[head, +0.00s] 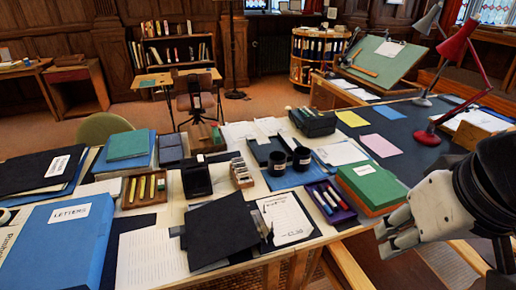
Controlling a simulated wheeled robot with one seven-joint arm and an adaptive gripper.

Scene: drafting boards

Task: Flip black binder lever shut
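A black binder lies open near the front edge of the table, its dark cover (222,232) slanting to the left. A white sheet with writing (285,218) lies on its right side. A small metal lever piece (264,226) shows between cover and sheet; its exact position is too small to tell. My gripper (386,238) is at the lower right, well to the right of the binder and apart from it. Its pale fingers point left with a gap between them, and nothing shows in them.
A purple tray of markers (331,201) and a green-topped stack (370,185) stand between binder and gripper. Two black cups (302,158) are behind the binder. A blue letters box (62,240) is at the left. A red lamp (428,137) stands on the right desk.

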